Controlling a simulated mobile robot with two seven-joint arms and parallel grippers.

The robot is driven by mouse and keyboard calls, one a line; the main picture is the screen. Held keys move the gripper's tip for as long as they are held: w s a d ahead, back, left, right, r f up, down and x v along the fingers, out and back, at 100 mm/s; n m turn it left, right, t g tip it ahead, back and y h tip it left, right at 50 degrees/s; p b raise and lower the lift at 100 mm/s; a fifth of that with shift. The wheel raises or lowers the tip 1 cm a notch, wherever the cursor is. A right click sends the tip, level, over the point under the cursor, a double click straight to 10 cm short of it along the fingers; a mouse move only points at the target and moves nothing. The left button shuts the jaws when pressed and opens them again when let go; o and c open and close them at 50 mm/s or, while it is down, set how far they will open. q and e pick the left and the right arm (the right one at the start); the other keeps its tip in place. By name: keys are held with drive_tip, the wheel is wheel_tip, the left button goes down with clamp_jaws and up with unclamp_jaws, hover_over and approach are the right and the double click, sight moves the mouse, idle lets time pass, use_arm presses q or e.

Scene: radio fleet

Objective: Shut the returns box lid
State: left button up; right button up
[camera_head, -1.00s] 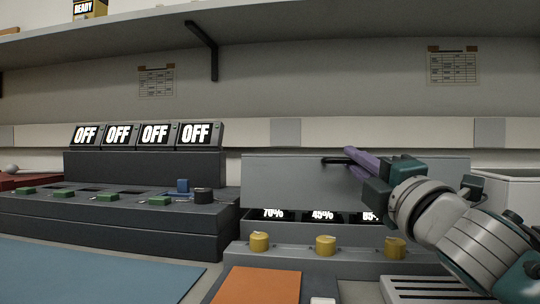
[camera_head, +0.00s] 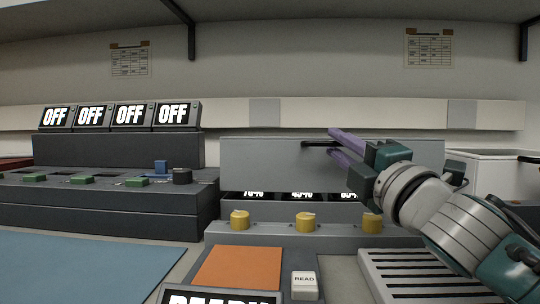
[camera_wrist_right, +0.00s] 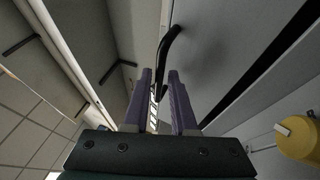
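My right gripper (camera_head: 334,144) is open, with its two purple fingers spread above and below the black bar handle (camera_head: 312,144) of an upright grey panel (camera_head: 260,158). In the right wrist view, the handle (camera_wrist_right: 166,55) reaches between the open fingertips (camera_wrist_right: 159,75); I cannot tell whether they touch it. A pale box (camera_head: 492,170) stands at the far right, partly behind my right arm. A dark handle shows at its right edge. I cannot tell for sure which is the returns box, and nothing is labelled so. My left gripper is not in view.
Below the panel are partly covered displays and yellow knobs (camera_head: 305,222). An orange pad (camera_head: 237,268), a READ button (camera_head: 305,285) and a slotted tray (camera_head: 415,282) lie in front. A dark console (camera_head: 110,215) with OFF screens stands left, with a blue mat (camera_head: 70,270) before it.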

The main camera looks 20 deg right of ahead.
drive_tip(key=v, duration=0.9)
drive_tip(key=shift+r, duration=0.1)
